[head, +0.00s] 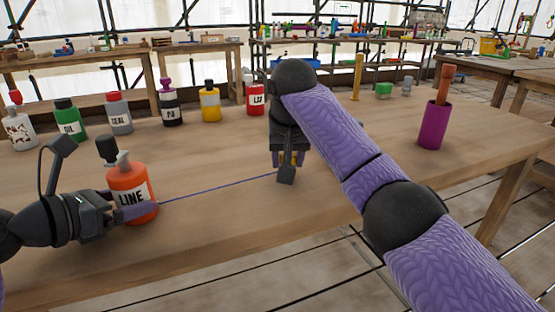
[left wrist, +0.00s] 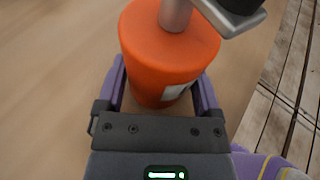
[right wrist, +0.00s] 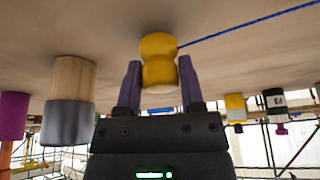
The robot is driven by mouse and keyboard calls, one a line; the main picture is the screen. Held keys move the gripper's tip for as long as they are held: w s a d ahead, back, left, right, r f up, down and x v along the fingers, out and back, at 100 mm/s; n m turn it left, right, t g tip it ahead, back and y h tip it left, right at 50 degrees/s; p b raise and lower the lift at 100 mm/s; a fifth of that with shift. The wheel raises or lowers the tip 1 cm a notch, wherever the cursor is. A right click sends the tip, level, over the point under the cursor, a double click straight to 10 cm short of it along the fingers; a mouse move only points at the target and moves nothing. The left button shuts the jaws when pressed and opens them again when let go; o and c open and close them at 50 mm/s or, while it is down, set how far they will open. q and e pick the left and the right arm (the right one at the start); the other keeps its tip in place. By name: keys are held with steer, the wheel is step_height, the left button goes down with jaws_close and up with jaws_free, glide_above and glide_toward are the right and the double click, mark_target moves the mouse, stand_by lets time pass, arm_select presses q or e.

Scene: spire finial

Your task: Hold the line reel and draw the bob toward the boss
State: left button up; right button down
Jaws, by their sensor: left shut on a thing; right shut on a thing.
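The line reel (head: 130,185) is an orange bottle marked LINE, standing on the table at the left. My left gripper (head: 138,208) is shut around its lower body, and the left wrist view shows the orange body (left wrist: 165,60) between the purple fingers. A blue line (head: 215,186) runs straight from the reel to my right gripper (head: 289,160). That gripper is shut on the yellow bob (right wrist: 158,62), low over the table; the head view mostly hides the bob. A wood-and-grey cylinder (right wrist: 70,100) stands beside it in the right wrist view; I cannot tell whether this is the boss.
Several bottles stand along the back, including a red one (head: 255,97) and a yellow one (head: 209,105). A purple cup (head: 433,125) with a handle in it stands at the right. A green block (head: 383,90) is farther back. The table front is clear.

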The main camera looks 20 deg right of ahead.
steer(key=shift+w+d, duration=0.1)
steer(key=shift+d, duration=1.55)
steer(key=shift+a+f, duration=0.2)
steer(key=shift+a, duration=0.45)
steer(key=shift+f, duration=0.35)
